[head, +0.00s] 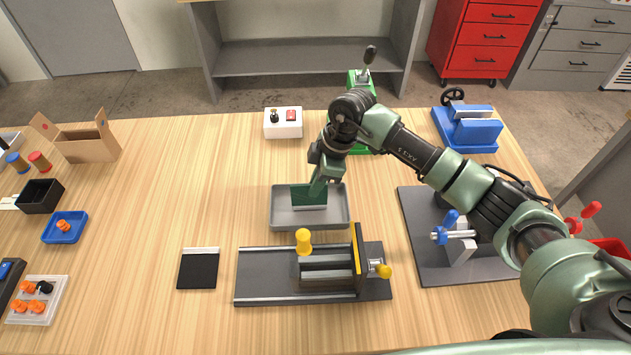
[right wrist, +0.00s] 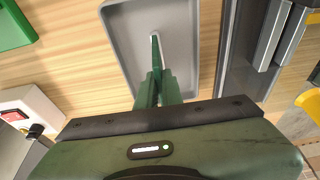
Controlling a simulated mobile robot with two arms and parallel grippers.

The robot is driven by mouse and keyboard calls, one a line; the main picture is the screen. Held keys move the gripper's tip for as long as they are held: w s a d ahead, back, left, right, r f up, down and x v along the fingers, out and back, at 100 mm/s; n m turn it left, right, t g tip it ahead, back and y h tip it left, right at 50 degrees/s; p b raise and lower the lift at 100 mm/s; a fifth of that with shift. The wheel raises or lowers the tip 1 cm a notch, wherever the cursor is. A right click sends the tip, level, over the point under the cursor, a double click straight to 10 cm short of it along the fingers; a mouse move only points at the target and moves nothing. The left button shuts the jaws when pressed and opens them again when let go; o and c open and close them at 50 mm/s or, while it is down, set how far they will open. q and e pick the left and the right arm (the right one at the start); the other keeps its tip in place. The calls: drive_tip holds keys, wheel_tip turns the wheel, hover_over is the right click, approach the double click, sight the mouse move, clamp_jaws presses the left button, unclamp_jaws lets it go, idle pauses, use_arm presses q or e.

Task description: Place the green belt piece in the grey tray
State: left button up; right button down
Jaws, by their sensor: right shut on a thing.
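The grey tray (head: 281,222) lies on the wooden table, just beyond the black vise fixture. My right gripper (head: 319,181) points down over the tray and is shut on the green belt piece (head: 305,195). The piece hangs on edge, inside the tray's outline, with a pale strip along its lower edge. In the right wrist view the closed fingers (right wrist: 158,90) grip the thin green piece (right wrist: 155,50) above the tray floor (right wrist: 185,25). I cannot tell whether the piece touches the tray floor. My left gripper is not in view.
A black vise fixture (head: 262,276) with yellow knobs stands right in front of the tray. A white switch box (head: 283,130) and a green press (head: 360,85) stand behind it. A blue vise (head: 474,132) stands back right.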

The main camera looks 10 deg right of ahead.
drive_tip(key=shift+f, duration=0.1)
drive_tip(key=c, duration=1.6)
unclamp_jaws()
drive_tip(key=shift+o, duration=0.2)
drive_tip(key=b+v, duration=0.3)
drive_tip(key=v, duration=0.9)
